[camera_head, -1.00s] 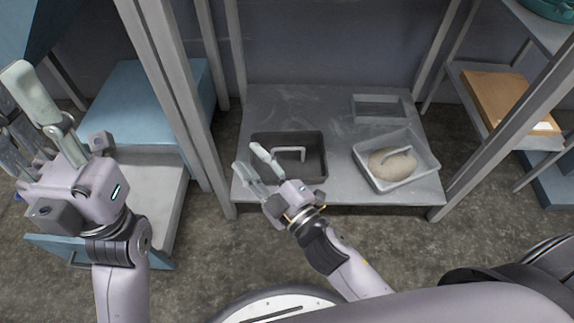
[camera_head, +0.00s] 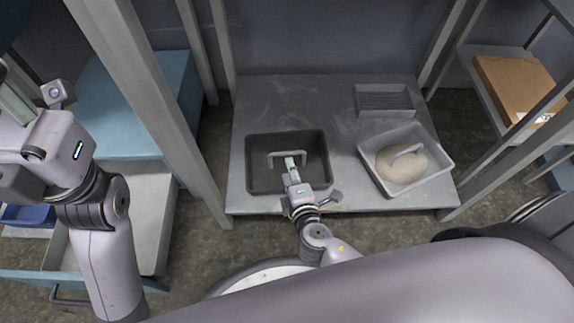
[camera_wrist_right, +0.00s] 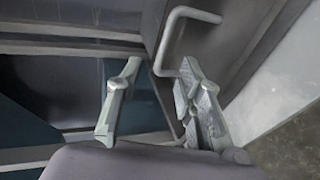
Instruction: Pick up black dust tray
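The black dust tray (camera_head: 262,180) lies on the grey shelf surface, with a pale upright handle (camera_head: 287,155) across its middle. My right gripper (camera_head: 291,163) is over the tray, with its fingers close to the handle. In the right wrist view its two fingers (camera_wrist_right: 160,95) are spread apart, and the handle (camera_wrist_right: 165,38) shows ahead, close to the right-hand finger. I cannot tell if they touch. My left gripper (camera_head: 30,108) is at the far left, its fingers partly cut off by the picture's edge, away from the tray.
A grey tray (camera_head: 438,180) holding a beige rounded lump stands to the right. An empty, smaller grey tray (camera_head: 384,100) is behind it. A metal post (camera_head: 150,95) rises left of the shelf. A wooden box (camera_head: 515,88) sits on a side rack.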

